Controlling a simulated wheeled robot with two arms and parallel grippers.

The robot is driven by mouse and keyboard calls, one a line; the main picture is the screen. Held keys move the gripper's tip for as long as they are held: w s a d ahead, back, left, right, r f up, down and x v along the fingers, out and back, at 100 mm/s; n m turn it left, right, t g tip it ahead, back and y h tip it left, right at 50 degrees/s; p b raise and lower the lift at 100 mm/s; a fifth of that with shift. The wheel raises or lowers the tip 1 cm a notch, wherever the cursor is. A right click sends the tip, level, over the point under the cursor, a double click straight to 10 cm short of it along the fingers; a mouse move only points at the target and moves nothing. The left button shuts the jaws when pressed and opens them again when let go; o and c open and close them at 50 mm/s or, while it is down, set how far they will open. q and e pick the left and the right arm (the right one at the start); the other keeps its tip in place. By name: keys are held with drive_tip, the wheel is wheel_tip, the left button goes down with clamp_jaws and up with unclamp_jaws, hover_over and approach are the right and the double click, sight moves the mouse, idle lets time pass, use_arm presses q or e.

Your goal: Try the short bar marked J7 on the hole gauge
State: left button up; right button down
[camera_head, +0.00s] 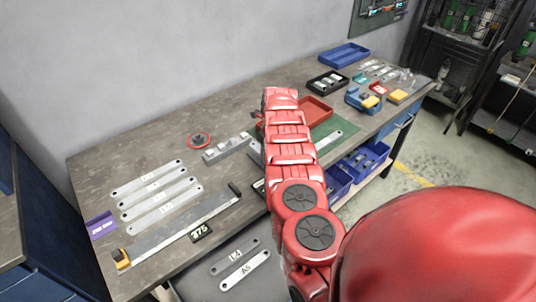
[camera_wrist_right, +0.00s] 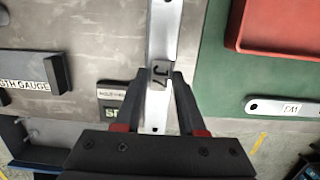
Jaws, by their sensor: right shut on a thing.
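The short bar marked J7 (camera_wrist_right: 162,40) is a pale metal strip with a dark label. It runs lengthwise up the right wrist view, between the fingers of my right gripper (camera_wrist_right: 160,82), which is shut on it near the label. One hole shows near its lower end. In the head view my red right arm hides the gripper and the bar. A grey block with raised parts (camera_head: 228,148) stands left of the arm; I cannot tell whether it is the hole gauge. My left gripper is not in view.
A dark gauge (camera_wrist_right: 30,70), its label ending "TH GAUGE", lies left of the bar. A red tray (camera_wrist_right: 285,25) and a white bar (camera_wrist_right: 285,107) lie on the green mat (camera_wrist_right: 222,85) at right. Several labelled bars (camera_head: 160,200) lie at the table's left; its back left is clear.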

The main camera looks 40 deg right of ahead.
drive_tip(key=shift+b, duration=0.3)
idle(0.5)
drive_tip(key=shift+f+b, duration=0.25)
drive_tip(key=shift+b, duration=0.1)
idle(1.4)
drive_tip(key=shift+c, duration=2.1)
unclamp_jaws()
wheel_tip(320, 180, up, 17)
drive_tip(key=s+b, duration=0.2)
drive_tip(key=b, duration=0.2)
drive_tip(key=shift+s, duration=0.3)
drive_tip(key=shift+r, duration=0.1)
